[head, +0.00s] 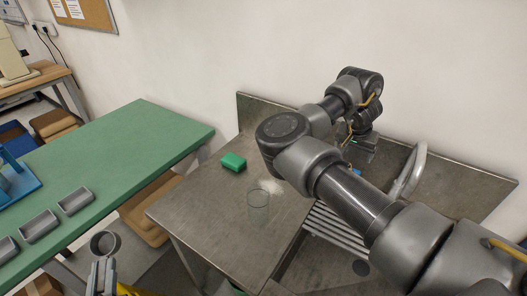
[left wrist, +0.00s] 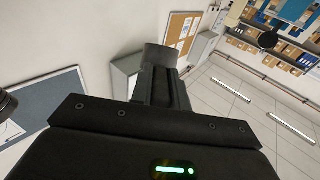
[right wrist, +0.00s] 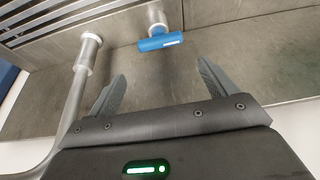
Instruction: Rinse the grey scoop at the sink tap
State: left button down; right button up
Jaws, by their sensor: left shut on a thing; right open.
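The grey scoop (head: 104,243) is at the lower left of the head view, its round cup facing up. My left gripper (head: 103,268) is shut on it, beside the green table. In the left wrist view, the grey scoop (left wrist: 160,57) shows beyond the fingers, its handle hidden. The curved metal tap (head: 414,168) stands at the back of the steel sink unit; its pipe (right wrist: 75,100) shows in the right wrist view. My right gripper (right wrist: 162,88) is open and empty, with the blue tap lever (right wrist: 160,42) beyond its fingertips, apart from them.
A green sponge (head: 233,162) and a clear glass (head: 258,207) stand on the steel counter (head: 205,203). The sink has a slatted rack (head: 338,229) and a drain, partly under my right arm. Grey trays (head: 75,201) line the green table (head: 130,140).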

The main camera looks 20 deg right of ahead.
pick_arm(q)
jog(key=shift+w+d+f+b, duration=0.1)
jog(key=shift+w+f+b, duration=0.05)
jog(key=shift+f+b, duration=0.5)
pick_arm(e)
jog(key=shift+o, duration=1.4)
jog(key=x, duration=1.1)
jog(key=shift+w, duration=0.1)
jog(key=shift+a+r, duration=0.1)
jog(key=shift+c, duration=0.3)
jog(key=c, duration=0.9)
pick_arm(q)
notch_tip(320, 180, up, 8)
jog(key=p, duration=0.8)
pick_arm(e)
jog(key=n, duration=0.2)
jog(key=shift+r+n+t+y, duration=0.3)
jog(key=shift+n+y, duration=0.1)
pick_arm(q)
jog(key=shift+r+p, duration=0.45)
jog(key=shift+p, duration=0.05)
pick_arm(e)
jog(key=shift+f+n, duration=0.2)
jog(key=shift+n, duration=0.1)
jog(key=shift+f, duration=0.15)
